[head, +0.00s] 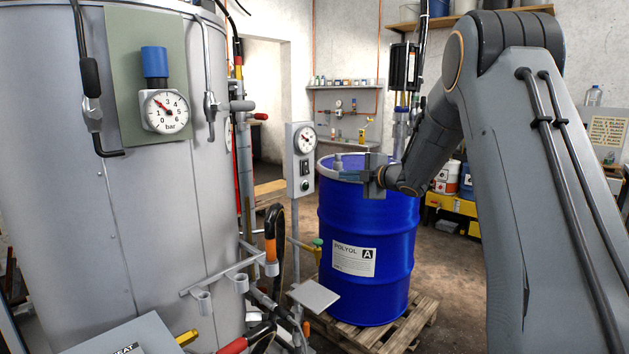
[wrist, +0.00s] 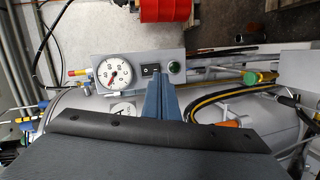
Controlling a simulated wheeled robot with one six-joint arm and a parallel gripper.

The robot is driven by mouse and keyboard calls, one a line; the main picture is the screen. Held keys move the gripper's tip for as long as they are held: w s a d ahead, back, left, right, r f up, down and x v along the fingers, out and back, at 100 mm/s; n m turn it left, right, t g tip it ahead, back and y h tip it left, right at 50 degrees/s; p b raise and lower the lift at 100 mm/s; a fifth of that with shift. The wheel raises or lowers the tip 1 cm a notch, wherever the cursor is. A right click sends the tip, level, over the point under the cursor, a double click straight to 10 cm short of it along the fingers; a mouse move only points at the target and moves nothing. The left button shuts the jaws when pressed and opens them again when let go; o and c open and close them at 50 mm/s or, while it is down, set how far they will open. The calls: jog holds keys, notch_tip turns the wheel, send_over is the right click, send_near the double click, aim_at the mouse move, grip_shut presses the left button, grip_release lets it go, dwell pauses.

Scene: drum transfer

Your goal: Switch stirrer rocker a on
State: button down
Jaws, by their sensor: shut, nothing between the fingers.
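The stirrer control box (head: 299,150) stands on a post left of the blue drum, with a round gauge above a small dark rocker switch (head: 304,168). In the wrist view the rocker (wrist: 149,70) sits between the gauge (wrist: 113,72) and a round green lamp or button (wrist: 175,68). Which way the rocker is tipped is too small to tell. My gripper (head: 339,174) is shut and empty above the drum's top, its fingers pointing toward the box. In the wrist view the fingertips (wrist: 159,70) appear just beside the rocker; I cannot tell whether they touch the box.
The blue drum (head: 346,217), labelled A, stands on a wooden pallet (head: 408,333) below my gripper. A large grey tank (head: 60,210) fills the left, with pipes and hoses near the box. A yellow-and-black hose (wrist: 225,92) runs right of my fingers in the wrist view.

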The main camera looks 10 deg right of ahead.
aim_at(308, 172)
jog(key=shift+w+n+g+y, duration=0.15)
jog(key=shift+n+g+y, duration=0.15)
jog(key=shift+n+y, duration=0.6)
jog(key=shift+w+n+g+y, duration=0.25)
jog(key=shift+n+y, duration=0.35)
jog(key=shift+n, duration=0.6)
jog(key=shift+s+a, duration=0.1)
jog(key=p+x, duration=0.4)
jog(key=x, duration=1)
jog(key=shift+f, duration=0.1)
